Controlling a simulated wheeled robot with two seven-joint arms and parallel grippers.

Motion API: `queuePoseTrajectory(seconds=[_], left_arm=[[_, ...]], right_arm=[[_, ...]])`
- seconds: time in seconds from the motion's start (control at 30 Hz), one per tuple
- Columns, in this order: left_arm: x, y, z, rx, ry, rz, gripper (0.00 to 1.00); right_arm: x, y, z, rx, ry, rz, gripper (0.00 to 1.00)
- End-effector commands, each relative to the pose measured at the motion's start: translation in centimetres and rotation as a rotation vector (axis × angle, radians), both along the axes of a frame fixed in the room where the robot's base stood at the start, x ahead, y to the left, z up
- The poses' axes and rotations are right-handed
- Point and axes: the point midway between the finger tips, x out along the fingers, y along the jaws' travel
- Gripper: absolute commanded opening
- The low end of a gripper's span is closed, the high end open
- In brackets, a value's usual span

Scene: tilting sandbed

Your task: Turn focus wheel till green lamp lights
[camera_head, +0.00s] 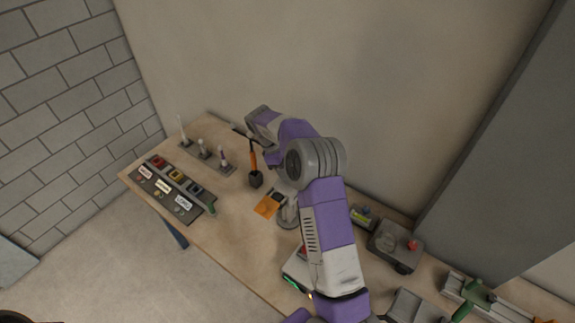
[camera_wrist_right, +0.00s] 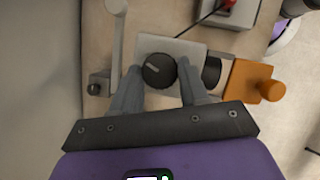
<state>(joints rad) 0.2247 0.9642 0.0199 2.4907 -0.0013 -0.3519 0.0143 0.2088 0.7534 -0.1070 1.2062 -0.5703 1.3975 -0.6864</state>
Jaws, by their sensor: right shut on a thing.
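In the right wrist view a round black knob with a pale pointer mark, apparently the focus wheel (camera_wrist_right: 157,72), sits on a pale grey block (camera_wrist_right: 188,46). My right gripper (camera_wrist_right: 160,84) is shut on it, one grey finger at each side. In the head view my purple and white right arm reaches over the table, and its hand (camera_head: 262,119) is near the wall side; fingertips and wheel are hidden there. My left gripper is not in view.
An orange block with a knob (camera_wrist_right: 255,82) is right of the wheel; a grey post (camera_wrist_right: 116,45) stands left. On the table (camera_head: 228,255) are a dark labelled panel (camera_head: 172,188), an orange-handled tool (camera_head: 253,158) in a stand, and a grey box with a red knob (camera_head: 395,243).

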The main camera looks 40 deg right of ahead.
Motion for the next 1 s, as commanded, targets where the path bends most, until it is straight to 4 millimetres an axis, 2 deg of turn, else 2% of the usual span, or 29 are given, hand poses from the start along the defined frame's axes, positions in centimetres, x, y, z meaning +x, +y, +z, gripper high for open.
queuePoseTrajectory(seconds=[0.03, 0.1, 0.4, 0.7, 1.0], left_arm=[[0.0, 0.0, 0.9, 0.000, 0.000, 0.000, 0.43], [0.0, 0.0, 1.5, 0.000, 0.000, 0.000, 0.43], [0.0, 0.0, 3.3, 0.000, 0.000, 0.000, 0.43], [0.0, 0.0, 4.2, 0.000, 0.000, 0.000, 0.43], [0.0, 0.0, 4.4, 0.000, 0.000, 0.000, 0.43]], right_arm=[[0.0, -0.1, 0.4, 0.000, 0.002, -0.045, 0.14], [0.1, -0.1, 0.3, 0.000, 0.001, -0.112, 0.14], [0.1, -0.4, 0.2, -0.002, 0.000, -0.381, 0.14], [0.2, -0.5, 0.1, 0.000, 0.000, -0.569, 0.14], [0.2, -0.6, 0.0, 0.000, -0.002, -0.653, 0.14]])
